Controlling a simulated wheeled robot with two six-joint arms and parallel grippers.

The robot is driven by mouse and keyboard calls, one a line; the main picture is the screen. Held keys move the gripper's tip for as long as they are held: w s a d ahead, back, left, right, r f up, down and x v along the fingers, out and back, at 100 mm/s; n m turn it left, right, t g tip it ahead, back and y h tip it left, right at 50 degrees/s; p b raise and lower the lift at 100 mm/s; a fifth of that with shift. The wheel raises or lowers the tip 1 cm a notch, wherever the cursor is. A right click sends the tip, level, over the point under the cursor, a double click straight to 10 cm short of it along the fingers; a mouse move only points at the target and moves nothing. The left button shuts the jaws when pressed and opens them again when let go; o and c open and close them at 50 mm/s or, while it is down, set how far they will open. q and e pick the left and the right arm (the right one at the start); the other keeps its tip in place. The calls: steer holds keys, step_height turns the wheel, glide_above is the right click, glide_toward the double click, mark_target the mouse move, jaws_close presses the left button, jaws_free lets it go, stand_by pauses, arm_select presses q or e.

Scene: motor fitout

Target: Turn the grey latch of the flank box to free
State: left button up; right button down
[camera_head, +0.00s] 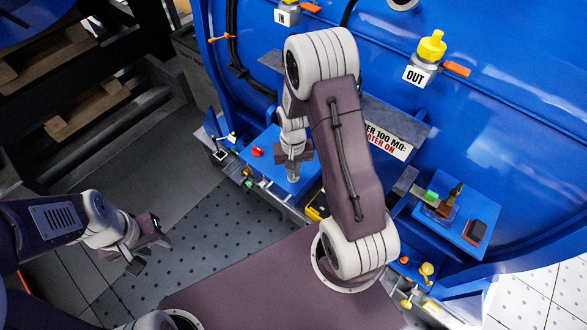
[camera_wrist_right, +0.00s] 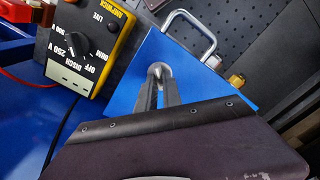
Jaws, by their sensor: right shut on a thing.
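The flank box shows a blue top (camera_head: 262,172) on the blue machine's side, and its blue plate (camera_wrist_right: 190,55) fills the middle of the right wrist view. My right gripper (camera_head: 293,172) points down onto this plate. In the right wrist view the gripper's two fingers (camera_wrist_right: 158,88) are shut on the small grey latch (camera_wrist_right: 158,69), which they mostly hide. I cannot tell which way the latch is turned. My left gripper (camera_head: 146,243) hangs empty over the floor at the lower left, away from the box; its jaw gap is unclear.
A yellow and black tester (camera_wrist_right: 90,45) stands close beside the plate, with red and black leads. A metal handle (camera_wrist_right: 190,32) and brass fittings (camera_wrist_right: 236,81) edge the plate. A second blue box (camera_head: 466,222) is to the right. The perforated floor (camera_head: 190,195) is clear.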

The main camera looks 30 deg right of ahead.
steer(key=n, duration=0.4)
steer(key=shift+w+p, duration=0.1)
steer(key=shift+p, duration=0.2)
steer(key=shift+a+n, duration=0.1)
steer(key=shift+n, duration=2)
steer(key=c, duration=1.5)
jaws_free()
step_height(320, 180, up, 9)
steer(key=shift+a+n, duration=0.15)
steer(key=shift+n, duration=0.15)
